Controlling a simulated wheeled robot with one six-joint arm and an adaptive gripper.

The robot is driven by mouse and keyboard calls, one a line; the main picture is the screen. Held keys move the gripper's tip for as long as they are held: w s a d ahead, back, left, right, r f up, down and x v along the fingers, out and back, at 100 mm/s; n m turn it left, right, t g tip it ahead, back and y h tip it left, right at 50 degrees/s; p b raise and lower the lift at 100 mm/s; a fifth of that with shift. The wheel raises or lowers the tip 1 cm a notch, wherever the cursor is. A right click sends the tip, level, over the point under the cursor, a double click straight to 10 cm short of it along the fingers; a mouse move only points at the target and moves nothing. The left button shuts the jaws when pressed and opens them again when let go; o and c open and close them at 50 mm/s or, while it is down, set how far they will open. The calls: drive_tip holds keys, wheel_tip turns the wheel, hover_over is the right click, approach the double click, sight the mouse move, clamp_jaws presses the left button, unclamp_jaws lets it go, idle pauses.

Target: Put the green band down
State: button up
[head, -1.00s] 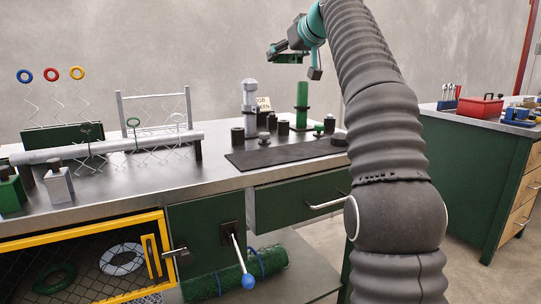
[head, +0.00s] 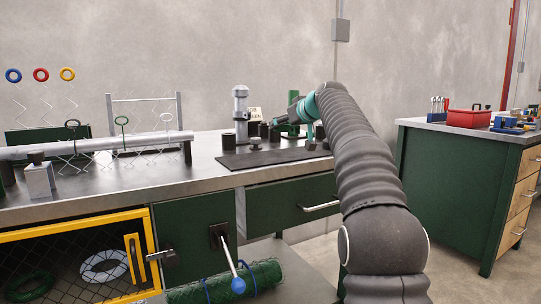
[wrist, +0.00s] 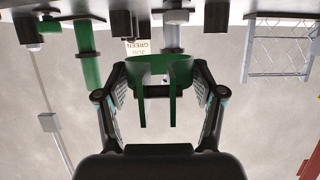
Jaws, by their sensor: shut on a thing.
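The green band (wrist: 160,62), a curved green strip with two prongs hanging from it, is between the fingertips of my gripper (wrist: 160,76) in the wrist view. My gripper is shut on it, one finger on each side. In the head view my gripper (head: 281,121) is low over the back of the bench, beside the green post and above the far side of the black mat (head: 265,161). The band is too small to make out clearly there. The wrist view is upside down, and the band appears clear of the bench.
The green post (head: 293,99), a grey post (head: 241,108) and several short black cylinders stand near my gripper. A "JOB GREEN" sign (wrist: 138,51) stands behind. A wire-mesh frame (head: 145,110) is to the left. The front of the mat is clear.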

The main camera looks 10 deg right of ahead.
drive_tip(key=b, duration=0.1)
hover_over(267, 156)
drive_tip(key=f, duration=0.3)
drive_tip(key=shift+w+f, duration=0.2)
drive_tip(key=shift+w, duration=0.1)
drive_tip(key=shift+f+b, duration=0.8)
drive_tip(key=shift+f, duration=1.15)
drive_tip(key=shift+f, duration=0.2)
drive_tip(key=o, duration=1.2)
drive_tip(key=shift+c, duration=0.2)
drive_tip(key=shift+r, duration=0.15)
drive_tip(key=shift+s+r, duration=0.1)
drive_tip(key=shift+r, duration=0.05)
drive_tip(key=b+v, duration=0.1)
drive_tip(key=v, duration=1)
drive_tip(key=shift+s+r, duration=0.15)
drive_tip(key=shift+s, duration=0.2)
